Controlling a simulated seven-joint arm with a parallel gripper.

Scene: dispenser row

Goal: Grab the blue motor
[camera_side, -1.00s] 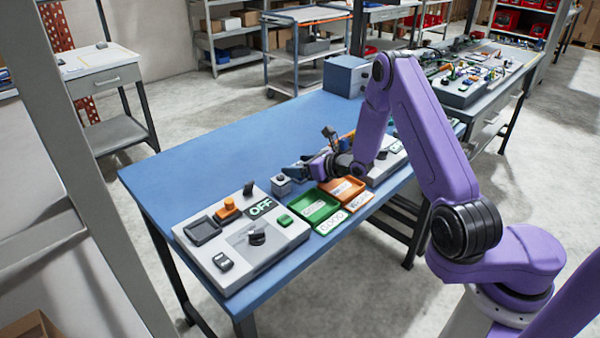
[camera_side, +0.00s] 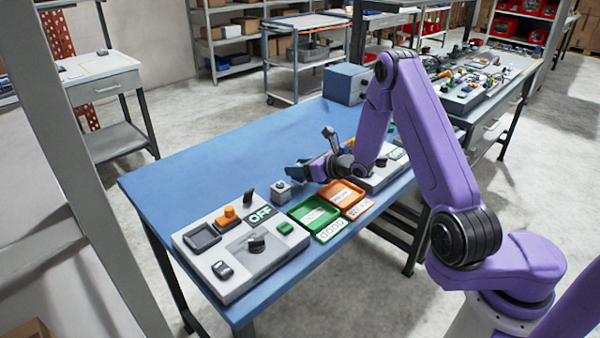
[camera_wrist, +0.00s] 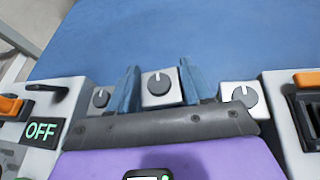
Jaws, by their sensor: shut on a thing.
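I see no blue motor in either view. My gripper (camera_wrist: 158,78) has two blue fingers, seen in the wrist view on either side of a light grey box with a dark round dial (camera_wrist: 158,86). It is shut on that box. In the side view my gripper (camera_side: 300,172) hangs over the blue table (camera_side: 225,160), just behind the green and orange trays. The held box cannot be made out there. The lower parts of the fingers are hidden behind my gripper's dark front edge in the wrist view.
Similar dial boxes stand left (camera_wrist: 101,98) and right (camera_wrist: 240,95) of the fingers. A grey panel marked OFF (camera_side: 205,262) lies at the table's near left. The green tray (camera_side: 300,211) and orange tray (camera_side: 330,192) sit beside it. The table's far left is clear.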

